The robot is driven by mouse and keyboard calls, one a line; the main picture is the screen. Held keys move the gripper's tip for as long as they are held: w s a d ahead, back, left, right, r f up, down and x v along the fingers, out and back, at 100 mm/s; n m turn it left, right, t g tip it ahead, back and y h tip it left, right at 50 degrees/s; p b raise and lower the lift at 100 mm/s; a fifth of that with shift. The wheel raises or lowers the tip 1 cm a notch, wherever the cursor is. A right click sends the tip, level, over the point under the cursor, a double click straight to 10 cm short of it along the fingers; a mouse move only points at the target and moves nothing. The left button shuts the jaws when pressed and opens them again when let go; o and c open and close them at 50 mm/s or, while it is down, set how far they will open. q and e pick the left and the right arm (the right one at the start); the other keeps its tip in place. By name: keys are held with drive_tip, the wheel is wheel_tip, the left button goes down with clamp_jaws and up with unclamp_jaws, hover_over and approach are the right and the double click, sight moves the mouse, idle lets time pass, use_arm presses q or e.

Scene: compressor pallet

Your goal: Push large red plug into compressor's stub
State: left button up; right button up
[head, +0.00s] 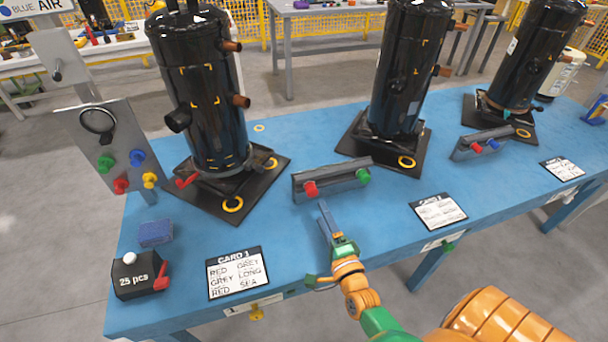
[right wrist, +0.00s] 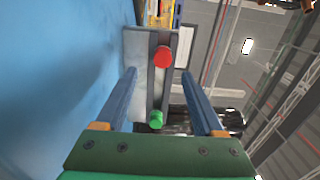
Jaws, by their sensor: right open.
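A red plug (head: 310,188) sits at the left end of a grey holder bar (head: 335,185) on the blue table, with a green plug (head: 363,175) at the right end. The left black compressor (head: 200,90) stands upright on a dark base, with a black stub (head: 178,121) and brown stubs (head: 241,102) on its sides. My right gripper (head: 323,213) is open in front of the holder. In the right wrist view the red plug (right wrist: 163,57) and green plug (right wrist: 156,119) show beyond and between the spread, empty fingers (right wrist: 165,90). My left gripper is out of view.
A panel (head: 120,150) with coloured plugs stands at left. A black box (head: 138,275), blue sponge (head: 156,233) and Card 1 (head: 237,272) lie at the front left. Two more compressors (head: 405,70) and another holder (head: 482,144) stand to the right. Table between the cards is clear.

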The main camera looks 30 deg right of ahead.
sight(313, 193)
drive_tip(key=shift+s+a+r, duration=0.15)
drive_tip(key=shift+s+r, duration=0.15)
drive_tip(key=shift+s, duration=0.2)
drive_tip(key=b+x, duration=0.2)
drive_tip(key=x, duration=0.2)
drive_tip(key=b+x, duration=0.1)
drive_tip(key=x, duration=0.3)
drive_tip(key=shift+f+b, duration=0.25)
drive_tip(key=shift+b, duration=0.1)
drive_tip(key=shift+w+r, duration=0.1)
drive_tip(key=shift+w, duration=0.45)
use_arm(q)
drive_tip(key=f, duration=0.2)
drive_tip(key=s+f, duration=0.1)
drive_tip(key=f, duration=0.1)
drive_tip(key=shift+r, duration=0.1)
use_arm(e)
clamp_jaws()
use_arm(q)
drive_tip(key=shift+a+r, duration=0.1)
use_arm(e)
drive_tip(key=shift+s+r, duration=0.1)
idle(0.7)
drive_tip(key=shift+p+v, duration=0.5)
drive_tip(key=shift+v, duration=0.35)
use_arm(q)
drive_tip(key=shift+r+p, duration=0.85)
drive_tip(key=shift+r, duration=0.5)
use_arm(e)
drive_tip(key=shift+v, duration=2)
